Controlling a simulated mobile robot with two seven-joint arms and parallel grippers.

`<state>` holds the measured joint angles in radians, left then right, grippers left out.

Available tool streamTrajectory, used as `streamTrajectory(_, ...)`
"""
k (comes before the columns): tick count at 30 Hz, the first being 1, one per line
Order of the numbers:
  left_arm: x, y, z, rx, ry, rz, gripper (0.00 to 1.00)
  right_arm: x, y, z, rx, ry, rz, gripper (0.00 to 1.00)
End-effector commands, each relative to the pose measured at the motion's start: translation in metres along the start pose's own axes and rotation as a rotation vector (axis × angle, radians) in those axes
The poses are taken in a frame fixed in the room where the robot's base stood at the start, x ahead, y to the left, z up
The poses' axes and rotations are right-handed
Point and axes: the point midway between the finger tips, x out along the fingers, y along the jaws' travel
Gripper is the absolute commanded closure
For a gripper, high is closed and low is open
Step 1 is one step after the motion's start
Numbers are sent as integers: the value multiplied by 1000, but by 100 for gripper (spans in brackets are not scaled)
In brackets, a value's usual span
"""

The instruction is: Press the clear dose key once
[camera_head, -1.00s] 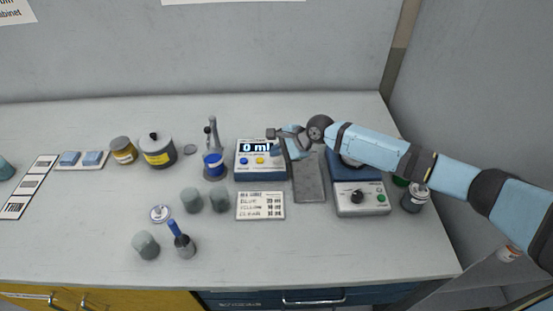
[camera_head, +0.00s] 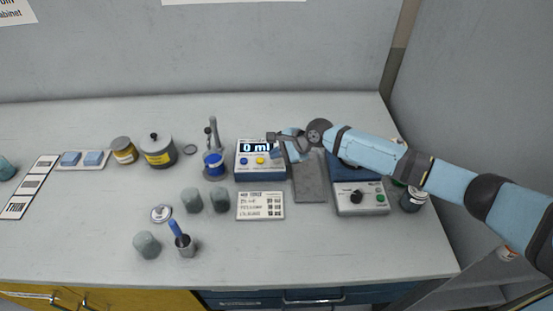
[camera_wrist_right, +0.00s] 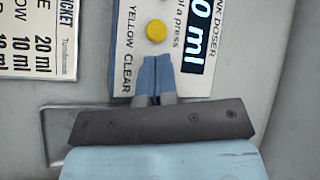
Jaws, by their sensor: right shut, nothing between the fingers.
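The ink doser (camera_head: 245,174) is a blue and white box at the middle of the bench. Its display (camera_head: 257,147) reads "0 ml". A blue key (camera_head: 244,161) and a yellow key (camera_head: 260,160) show on its front. In the right wrist view the yellow key (camera_wrist_right: 156,31) is just beyond my fingertips, beside the printed words "YELLOW CLEAR". The clear key is hidden by my fingers. My right gripper (camera_head: 287,155) is shut and empty, over the doser's right end; its blue fingertips (camera_wrist_right: 155,62) lie over the clear key's place. Whether they touch it I cannot tell. My left gripper is out of view.
A printed card (camera_head: 260,206) lies in front of the doser. A grey slab (camera_head: 308,185) and a device with a knob (camera_head: 362,208) stand to the right. The front bench strip is mostly clear.

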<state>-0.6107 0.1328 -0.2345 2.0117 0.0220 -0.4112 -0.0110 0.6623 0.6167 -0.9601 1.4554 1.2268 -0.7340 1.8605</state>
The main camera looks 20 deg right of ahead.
Motion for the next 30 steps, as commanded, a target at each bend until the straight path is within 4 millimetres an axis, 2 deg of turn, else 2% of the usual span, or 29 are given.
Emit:
streamTrajectory(17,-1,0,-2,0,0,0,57,5,4,-4,0,0,0,100)
streamTrajectory(30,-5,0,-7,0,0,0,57,1,1,-1,1,0,1,100)
